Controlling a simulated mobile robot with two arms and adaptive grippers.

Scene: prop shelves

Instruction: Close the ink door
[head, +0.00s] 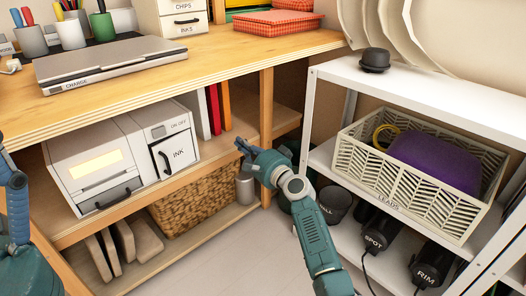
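The ink door (178,154) is a white panel marked INK with a dark handle, on the right part of the white printer (88,150) on the shelf under the wooden counter. A dark line shows along its left and top edges; I cannot tell whether it stands slightly ajar. My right gripper (241,146) is to the right of the door, apart from it, in front of the shelf opening. Its fingertips look close together, with nothing seen between them. My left gripper (14,180) is cut off at the left edge, and its fingertips are not clear.
Upright binders (216,108) stand right of the printer. A wicker basket (195,200) and a grey canister (245,187) are below. A wooden post (266,110) rises behind my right gripper. A white shelf unit with a cream crate (425,205) stands at the right.

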